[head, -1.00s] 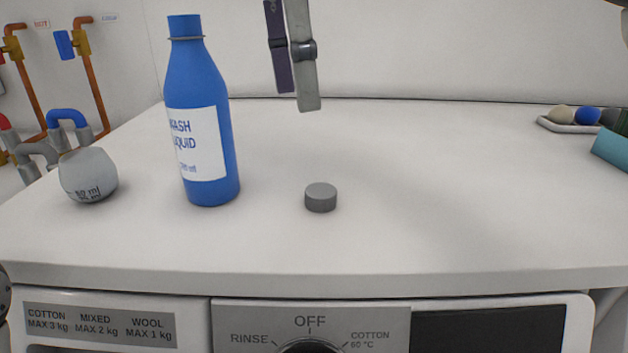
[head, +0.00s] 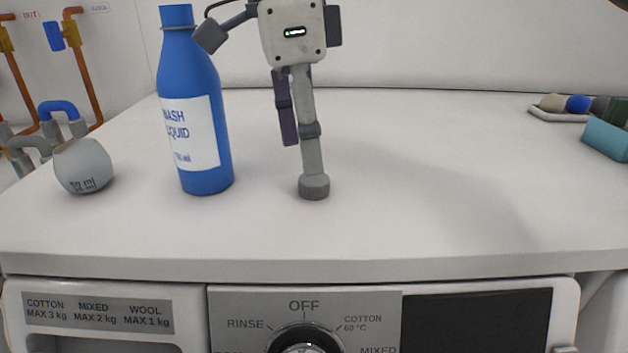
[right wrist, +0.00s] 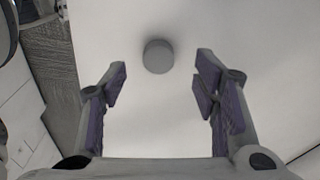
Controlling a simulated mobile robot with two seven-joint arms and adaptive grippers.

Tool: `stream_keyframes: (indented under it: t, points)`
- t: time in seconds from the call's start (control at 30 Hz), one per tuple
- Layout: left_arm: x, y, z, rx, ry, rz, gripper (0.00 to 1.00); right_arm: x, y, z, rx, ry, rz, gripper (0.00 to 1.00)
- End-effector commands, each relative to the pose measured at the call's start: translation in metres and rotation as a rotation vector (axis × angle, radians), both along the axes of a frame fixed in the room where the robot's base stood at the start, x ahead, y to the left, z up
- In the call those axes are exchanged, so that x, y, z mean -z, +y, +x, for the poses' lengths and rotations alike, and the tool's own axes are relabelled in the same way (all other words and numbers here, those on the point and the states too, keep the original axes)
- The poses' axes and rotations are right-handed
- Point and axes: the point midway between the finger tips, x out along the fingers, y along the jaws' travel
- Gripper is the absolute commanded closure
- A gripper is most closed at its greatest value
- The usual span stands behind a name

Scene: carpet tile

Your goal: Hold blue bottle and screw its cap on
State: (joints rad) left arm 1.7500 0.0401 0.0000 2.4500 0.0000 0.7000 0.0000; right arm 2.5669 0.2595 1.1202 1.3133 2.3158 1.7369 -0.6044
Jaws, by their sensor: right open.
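The blue bottle (head: 196,115) stands upright and uncapped at the left of the white top, its label facing me. The grey cap (head: 314,188) lies flat on the top to the right of the bottle. In the right wrist view the cap (right wrist: 158,56) sits beyond the fingertips, roughly midway between them. My right gripper (head: 297,160) points down above the cap, with one finger overlapping it in the head view. In the right wrist view its purple-padded fingers (right wrist: 160,72) are wide apart with nothing between them. My left gripper is not in view.
A grey rounded measuring ball (head: 83,166) stands left of the bottle. A small tray (head: 548,116) with balls and a teal block (head: 604,139) are at the far right. The top's front edge lies above the machine's control panel. The right-hand middle is clear.

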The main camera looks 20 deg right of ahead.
Motion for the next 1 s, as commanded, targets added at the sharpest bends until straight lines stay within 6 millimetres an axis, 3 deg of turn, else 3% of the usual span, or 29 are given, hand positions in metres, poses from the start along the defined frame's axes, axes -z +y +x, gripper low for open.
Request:
stream_keyframes:
  t: [0.23,0.63,0.8,1.0]
  points:
    - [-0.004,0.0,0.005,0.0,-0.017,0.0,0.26,0.036,-0.008,-0.003,0.0,-0.002,-0.001,0.45]
    - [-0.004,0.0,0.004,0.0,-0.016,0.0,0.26,0.042,-0.009,-0.003,0.001,-0.002,-0.001,0.45]
    - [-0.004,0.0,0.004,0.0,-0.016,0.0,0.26,0.041,-0.009,-0.003,0.0,-0.002,-0.001,0.76]
    - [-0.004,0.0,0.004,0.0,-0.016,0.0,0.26,0.041,-0.009,-0.003,0.0,-0.002,-0.001,0.78]
